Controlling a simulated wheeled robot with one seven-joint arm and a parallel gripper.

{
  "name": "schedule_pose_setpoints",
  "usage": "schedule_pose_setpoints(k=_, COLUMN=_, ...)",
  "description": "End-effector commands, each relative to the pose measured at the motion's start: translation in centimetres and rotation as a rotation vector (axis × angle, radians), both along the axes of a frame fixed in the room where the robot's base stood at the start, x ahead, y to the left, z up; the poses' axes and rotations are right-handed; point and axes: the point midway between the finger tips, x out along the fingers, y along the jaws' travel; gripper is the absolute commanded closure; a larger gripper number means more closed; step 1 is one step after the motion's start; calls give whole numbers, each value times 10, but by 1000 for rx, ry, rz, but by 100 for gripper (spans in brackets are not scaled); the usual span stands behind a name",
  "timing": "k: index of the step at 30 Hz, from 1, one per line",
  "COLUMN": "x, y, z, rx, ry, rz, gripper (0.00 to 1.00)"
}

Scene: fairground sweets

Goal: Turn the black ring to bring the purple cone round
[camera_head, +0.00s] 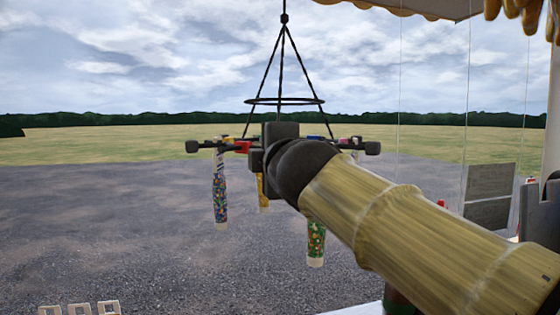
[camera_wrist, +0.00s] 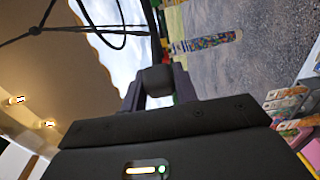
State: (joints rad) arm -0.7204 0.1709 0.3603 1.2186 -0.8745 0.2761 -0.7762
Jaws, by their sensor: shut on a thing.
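The black ring (camera_head: 208,145) hangs level from black cords, with dark knobs at its left and right ends. It also shows as a dark curve in the wrist view (camera_wrist: 152,22). My gripper (camera_wrist: 157,88) is shut on a dark knob (camera_wrist: 156,76) of the ring. In the head view my gripper (camera_head: 280,150) is at the ring's near side, partly hidden by my arm. A blue multicoloured cone (camera_head: 220,195), a yellow cone (camera_head: 263,193) and a green speckled cone (camera_head: 316,242) hang below. I cannot make out a purple cone.
A smaller black hoop (camera_head: 284,101) joins the cords above. Thin vertical lines, a grey board (camera_head: 489,185) and a post stand at the right. Wooden rack pieces (camera_head: 80,308) show at the bottom left. Open gravel lies left of the ring.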

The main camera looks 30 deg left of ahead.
Motion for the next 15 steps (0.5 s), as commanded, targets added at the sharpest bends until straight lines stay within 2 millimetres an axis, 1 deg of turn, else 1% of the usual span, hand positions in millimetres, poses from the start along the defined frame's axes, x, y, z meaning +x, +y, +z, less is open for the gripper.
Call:
schedule_pose_setpoints(k=1, x=-2, y=5, z=-3, rx=-1, ry=1, rz=2, gripper=80)
schedule_pose_setpoints(k=3, x=-5, y=10, z=-2, rx=-2, ry=1, rz=2, gripper=80)
schedule_pose_setpoints(k=9, x=-11, y=22, z=-2, rx=0, ry=1, rz=1, gripper=80)
schedule_pose_setpoints(k=15, x=-11, y=23, z=-1, rx=-2, ry=2, rz=0, gripper=80)
